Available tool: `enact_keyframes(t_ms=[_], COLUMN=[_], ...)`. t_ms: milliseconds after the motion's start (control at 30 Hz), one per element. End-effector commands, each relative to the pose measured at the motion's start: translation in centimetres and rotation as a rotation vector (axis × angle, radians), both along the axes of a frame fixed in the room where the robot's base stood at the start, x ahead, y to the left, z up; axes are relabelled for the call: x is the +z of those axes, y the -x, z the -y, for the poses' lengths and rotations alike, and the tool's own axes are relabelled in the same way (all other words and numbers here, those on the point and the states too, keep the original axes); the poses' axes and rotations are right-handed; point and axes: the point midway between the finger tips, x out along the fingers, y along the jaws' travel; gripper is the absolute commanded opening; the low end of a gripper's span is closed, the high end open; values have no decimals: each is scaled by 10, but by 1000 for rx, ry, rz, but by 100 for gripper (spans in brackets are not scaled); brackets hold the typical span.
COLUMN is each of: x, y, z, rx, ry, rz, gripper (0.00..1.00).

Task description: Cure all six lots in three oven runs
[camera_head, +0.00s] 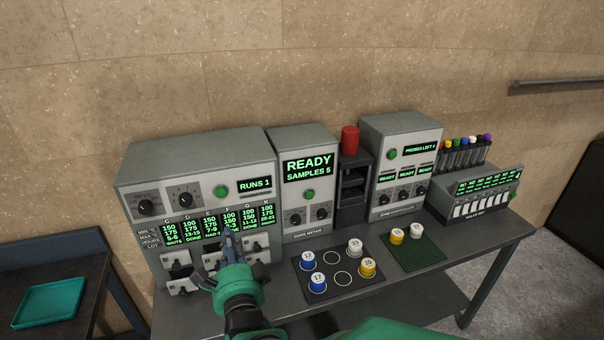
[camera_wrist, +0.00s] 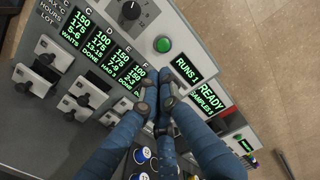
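The oven (camera_head: 195,170) stands at the left of the bench, its display reading RUNS 1 (camera_head: 255,185). Its lot panel (camera_head: 215,220) has columns C, D, E, F, G and K. Latched drawers (camera_head: 180,285) lie below. My gripper (camera_head: 232,240) is close in front of the panel's lower middle. In the wrist view its fingertips (camera_wrist: 160,95) come together, nothing visible between them.
The cure meter (camera_head: 308,175) reads READY, SAMPLES 5. A black mat (camera_head: 340,277) holds blue, white and yellow cups; a green mat (camera_head: 418,257) holds two more. An instrument (camera_head: 400,165) reads PROBES LEFT 4. A teal tray (camera_head: 48,302) lies on the left table.

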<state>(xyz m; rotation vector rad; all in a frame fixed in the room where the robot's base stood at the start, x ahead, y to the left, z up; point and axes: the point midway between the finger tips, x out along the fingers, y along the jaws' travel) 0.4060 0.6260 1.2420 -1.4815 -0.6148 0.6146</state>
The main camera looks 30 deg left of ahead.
Motion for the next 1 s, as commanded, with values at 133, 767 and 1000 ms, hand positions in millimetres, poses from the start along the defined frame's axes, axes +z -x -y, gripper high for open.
enact_keyframes(t_ms=[133, 767, 1000], x=[0, 0, -1], y=[-3, -54, -76], z=[-3, -53, -76], rx=[-1, -2, -1], ry=[0, 0, 0], rz=[0, 0, 0], gripper=[0, 0, 0])
